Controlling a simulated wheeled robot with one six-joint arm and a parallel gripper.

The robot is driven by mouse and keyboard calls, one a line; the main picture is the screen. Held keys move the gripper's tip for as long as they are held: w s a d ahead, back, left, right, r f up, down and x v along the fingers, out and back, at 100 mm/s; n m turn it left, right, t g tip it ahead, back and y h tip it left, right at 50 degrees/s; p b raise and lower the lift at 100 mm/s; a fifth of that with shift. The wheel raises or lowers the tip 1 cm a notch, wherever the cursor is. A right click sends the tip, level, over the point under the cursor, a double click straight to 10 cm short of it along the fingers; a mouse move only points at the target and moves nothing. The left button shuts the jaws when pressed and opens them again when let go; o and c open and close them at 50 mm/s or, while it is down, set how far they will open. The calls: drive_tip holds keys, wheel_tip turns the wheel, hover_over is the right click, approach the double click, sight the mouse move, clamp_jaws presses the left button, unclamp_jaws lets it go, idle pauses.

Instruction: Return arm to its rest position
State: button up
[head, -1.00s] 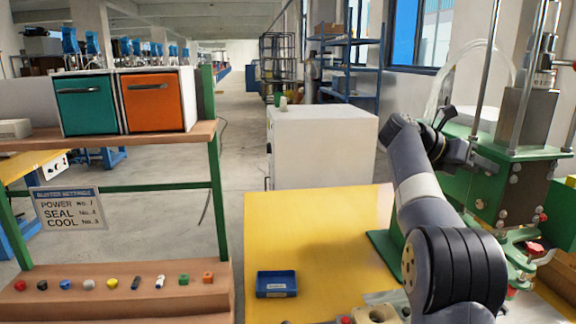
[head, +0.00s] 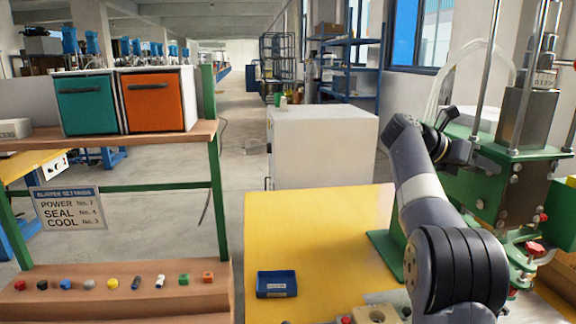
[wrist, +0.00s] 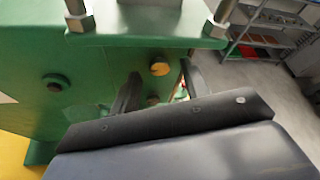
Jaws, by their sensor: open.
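My arm rises from the lower right of the head view, bends at the elbow, and its wrist points right toward the green press machine (head: 487,193). My gripper (wrist: 158,84) shows in the wrist view with its two dark fingers apart and nothing between them. In the head view the fingertips are hard to make out against the machine.
A yellow table (head: 320,225) holds a blue tray (head: 276,284). A white cabinet (head: 322,145) stands behind it. At left, a wooden shelf (head: 120,277) carries a row of small coloured parts, below a teal bin (head: 85,104) and an orange bin (head: 152,101). The table's middle is clear.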

drive_tip(key=n+h, duration=0.2)
drive_tip(key=n, duration=0.5)
drive_tip(key=f+n+g+h, duration=0.1)
drive_tip(key=n+h, duration=0.2)
drive_tip(key=n, duration=0.4)
drive_tip(key=n+g+h, duration=0.1)
drive_tip(key=n+h, duration=0.1)
drive_tip(key=n, duration=0.6)
drive_tip(key=shift+w+d+f+h, duration=0.1)
drive_tip(key=shift+d+f+h, duration=0.15)
drive_tip(key=shift+f+h, duration=0.05)
